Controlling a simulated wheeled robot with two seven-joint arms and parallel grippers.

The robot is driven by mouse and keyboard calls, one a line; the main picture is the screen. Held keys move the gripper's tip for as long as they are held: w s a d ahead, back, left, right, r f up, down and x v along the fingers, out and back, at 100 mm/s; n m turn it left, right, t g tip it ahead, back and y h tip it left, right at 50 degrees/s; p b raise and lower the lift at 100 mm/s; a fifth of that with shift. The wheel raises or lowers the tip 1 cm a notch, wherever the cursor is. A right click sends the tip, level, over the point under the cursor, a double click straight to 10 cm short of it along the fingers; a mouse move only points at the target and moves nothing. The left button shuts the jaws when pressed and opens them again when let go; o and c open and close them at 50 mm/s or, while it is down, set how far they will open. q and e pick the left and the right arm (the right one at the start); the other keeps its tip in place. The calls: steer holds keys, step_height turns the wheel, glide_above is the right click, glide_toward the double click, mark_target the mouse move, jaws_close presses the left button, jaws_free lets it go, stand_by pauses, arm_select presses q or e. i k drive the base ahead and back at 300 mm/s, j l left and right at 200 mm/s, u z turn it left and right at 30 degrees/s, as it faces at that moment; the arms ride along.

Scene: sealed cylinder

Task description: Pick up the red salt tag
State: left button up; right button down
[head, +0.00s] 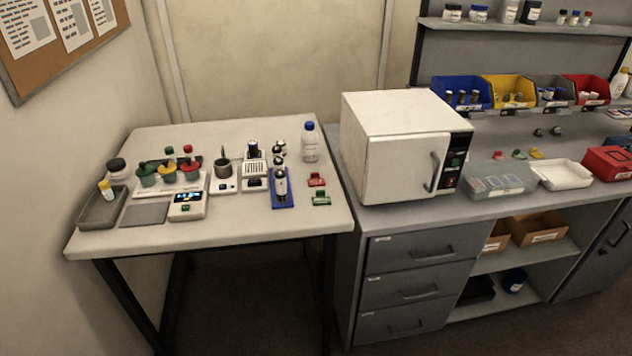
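A small red tag (317,180) lies on the right side of the pale table (250,225), close to its right edge. A green tag (321,199) of similar shape lies just in front of it. Another small red piece (498,155) lies on the grey bench to the right of the white oven. Any lettering on the red pieces is too small to read, so I cannot tell which is the salt tag. Neither of my grippers is in view.
A clear bottle with a blue cap (310,143) stands behind the red tag. A blue-based stand (281,188) is to its left. The white oven (395,145) rises to the right on the grey bench. The table's front right corner is clear.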

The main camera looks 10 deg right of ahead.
mark_target(315, 180)
steer(key=l+z, duration=0.25)
steer(key=l, duration=1.45)
steer(key=k, duration=0.05)
